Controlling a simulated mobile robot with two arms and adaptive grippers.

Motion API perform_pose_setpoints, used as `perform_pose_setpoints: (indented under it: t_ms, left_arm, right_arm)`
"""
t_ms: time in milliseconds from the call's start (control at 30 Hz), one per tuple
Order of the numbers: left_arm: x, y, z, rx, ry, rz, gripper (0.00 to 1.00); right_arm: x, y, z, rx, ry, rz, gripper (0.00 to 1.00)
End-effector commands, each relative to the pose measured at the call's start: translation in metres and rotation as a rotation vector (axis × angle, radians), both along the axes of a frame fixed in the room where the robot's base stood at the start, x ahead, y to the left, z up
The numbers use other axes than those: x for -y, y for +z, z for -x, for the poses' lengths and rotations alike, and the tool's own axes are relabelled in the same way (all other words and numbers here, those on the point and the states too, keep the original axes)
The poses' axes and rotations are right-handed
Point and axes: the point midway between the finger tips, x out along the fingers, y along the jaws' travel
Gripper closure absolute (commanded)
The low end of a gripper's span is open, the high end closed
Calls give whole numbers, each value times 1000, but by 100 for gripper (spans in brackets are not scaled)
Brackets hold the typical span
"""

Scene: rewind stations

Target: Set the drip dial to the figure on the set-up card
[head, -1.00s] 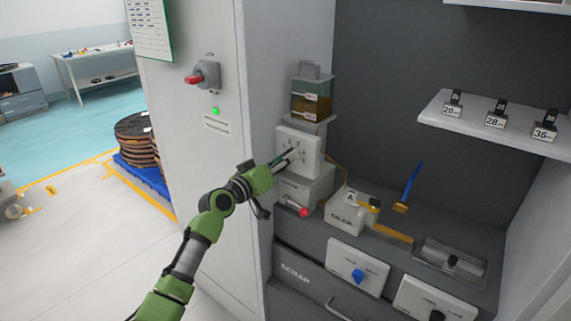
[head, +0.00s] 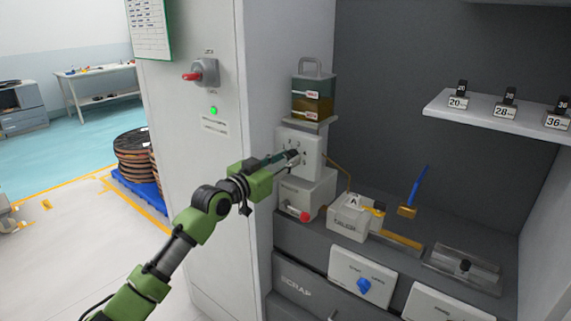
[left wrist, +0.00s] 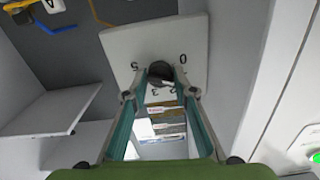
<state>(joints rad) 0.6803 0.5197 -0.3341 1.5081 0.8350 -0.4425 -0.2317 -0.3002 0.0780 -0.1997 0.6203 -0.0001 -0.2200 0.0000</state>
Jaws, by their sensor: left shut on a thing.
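The drip dial's white plate (head: 314,145) stands upright below an oil tank, at the cabinet's left wall. It also shows in the left wrist view (left wrist: 150,40), with small figures around a dark knob (left wrist: 160,72); 5 and 0 are readable, others are partly hidden. My left gripper (head: 294,156) reaches the plate from the left. Its teal fingers (left wrist: 160,88) are shut on the knob. The knob's pointer setting cannot be told. A printed sheet on a green board (head: 150,28) hangs at top left; its text is too small to read, and I cannot tell whether it is the set-up card.
The tank (head: 313,97) with amber liquid sits just above the dial. A red switch (head: 203,72) is on the cabinet side. A shelf (head: 480,117) bears tagged blocks marked 20, 28 and 36.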

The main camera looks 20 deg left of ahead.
Motion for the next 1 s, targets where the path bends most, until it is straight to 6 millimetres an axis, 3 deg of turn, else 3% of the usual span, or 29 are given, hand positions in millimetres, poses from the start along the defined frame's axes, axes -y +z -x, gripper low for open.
perform_pose_setpoints:
  t_ms: [467,500,567,1000]
  left_arm:
    - [0,-1,0,4,0,-19,96]
    - [0,-1,0,4,0,-19,72]
    - [0,-1,0,3,0,-18,59]
    - [-3,-1,6,6,0,-19,59]
  right_arm:
    - [0,-1,0,0,0,0,61]
    - [0,-1,0,0,0,0,61]
    - [0,-1,0,0,0,0,61]
    - [5,-1,0,0,3,5,61]
